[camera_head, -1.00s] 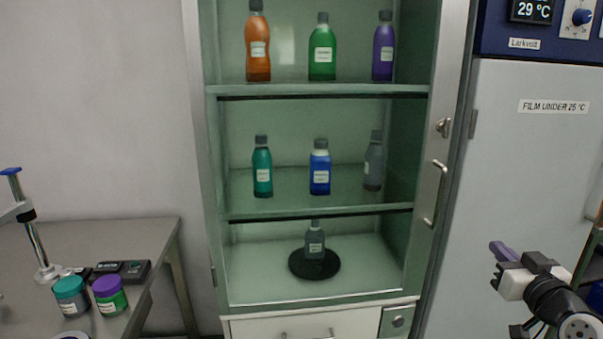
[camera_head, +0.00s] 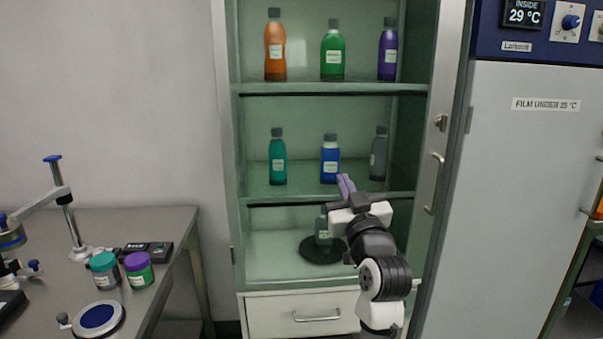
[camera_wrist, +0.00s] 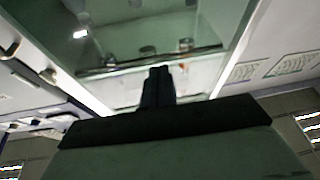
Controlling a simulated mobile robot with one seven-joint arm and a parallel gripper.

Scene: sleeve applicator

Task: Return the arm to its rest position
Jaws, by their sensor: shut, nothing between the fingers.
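My gripper (camera_head: 345,186) is in front of the glass-fronted cabinet, at about the height of the middle shelf's edge in the picture. Its purple fingers are together with nothing between them, pointing up and toward the cabinet. My arm rises from the bottom of the head view and partly hides a grey bottle (camera_head: 321,228) on a black round base (camera_head: 314,255) on the lowest shelf. In the wrist view the dark closed fingers (camera_wrist: 158,85) point toward the cabinet (camera_wrist: 225,60), seen from below at a tilt.
Bottles stand on the top shelf (camera_head: 300,88) and the middle shelf (camera_head: 300,190). A grey table (camera_head: 175,228) at left holds a teal-lidded jar (camera_head: 104,270), a purple-lidded jar (camera_head: 138,269) and a stand (camera_head: 69,215). A large pale unit (camera_head: 530,200) stands at right.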

